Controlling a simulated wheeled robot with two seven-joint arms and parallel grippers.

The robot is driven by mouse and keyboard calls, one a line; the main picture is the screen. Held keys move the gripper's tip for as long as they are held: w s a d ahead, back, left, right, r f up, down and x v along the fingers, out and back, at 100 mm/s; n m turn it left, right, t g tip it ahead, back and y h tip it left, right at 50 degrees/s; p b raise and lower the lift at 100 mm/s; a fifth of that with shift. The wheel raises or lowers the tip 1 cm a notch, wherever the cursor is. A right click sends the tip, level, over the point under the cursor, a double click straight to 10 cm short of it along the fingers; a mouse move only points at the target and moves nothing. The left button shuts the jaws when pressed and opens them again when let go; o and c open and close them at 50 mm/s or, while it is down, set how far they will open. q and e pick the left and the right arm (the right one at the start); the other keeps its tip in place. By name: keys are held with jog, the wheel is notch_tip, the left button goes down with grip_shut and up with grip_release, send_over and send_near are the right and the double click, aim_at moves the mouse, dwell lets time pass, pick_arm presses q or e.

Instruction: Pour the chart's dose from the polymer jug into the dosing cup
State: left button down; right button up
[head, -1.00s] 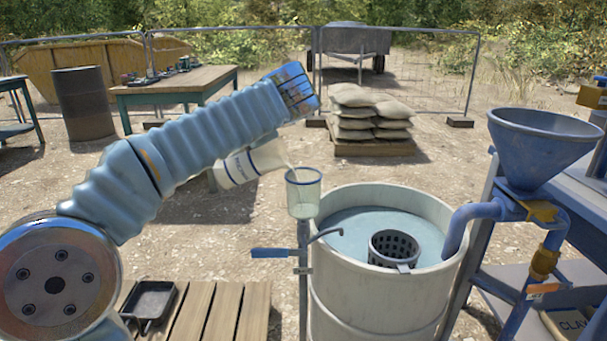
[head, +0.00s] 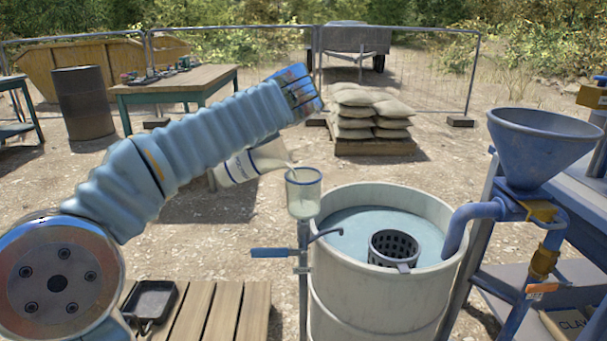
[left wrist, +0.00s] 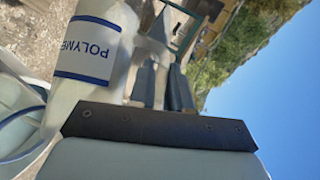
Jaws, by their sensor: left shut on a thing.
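The white polymer jug (head: 238,168) with a blue-edged label is tipped to the right, its mouth at the upper left of the clear dosing cup (head: 304,192). A pale thin stream shows between mouth and cup. The cup looks milky inside; I cannot read its level. In the left wrist view the jug (left wrist: 88,52) fills the upper left and the cup's blue rim (left wrist: 22,122) is at lower left. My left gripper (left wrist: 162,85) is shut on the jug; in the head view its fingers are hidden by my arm. My right gripper is out of view. No dose chart is seen.
The cup stands on a post with a blue-handled lever (head: 272,253). Right of it is a white mud tank (head: 370,310) with a perforated basket (head: 394,247). A blue hopper (head: 540,140) stands at right. A pallet (head: 225,310) with a black tray (head: 152,300) lies lower left.

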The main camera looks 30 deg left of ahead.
pick_arm(q)
jog(key=shift+d+r, duration=0.1)
dwell(0.4)
jog(key=f, duration=0.1)
jog(key=a+f+h+b, duration=0.1)
jog(key=s+f+n+b, duration=0.1)
jog(key=shift+a+f, duration=0.1)
jog(key=shift+a, duration=0.2)
jog(key=shift+s+a+n+t+h, duration=0.15)
jog(key=shift+a+n+t+h, duration=0.3)
jog(key=shift+h, duration=0.55)
jog(key=shift+f, duration=0.15)
jog(key=shift+d+f, duration=0.1)
jog(key=shift+f, duration=0.15)
jog(key=shift+a+f+n+t+h+b, duration=0.15)
jog(key=shift+f+n+h+b, duration=0.05)
jog(key=shift+f+h+b, duration=0.2)
jog(key=shift+a+f+n+t+h+b, duration=0.1)
jog(key=shift+a+f+n+h+b, duration=0.05)
jog(key=shift+f+h+b, duration=0.25)
jog(key=shift+f, duration=0.1)
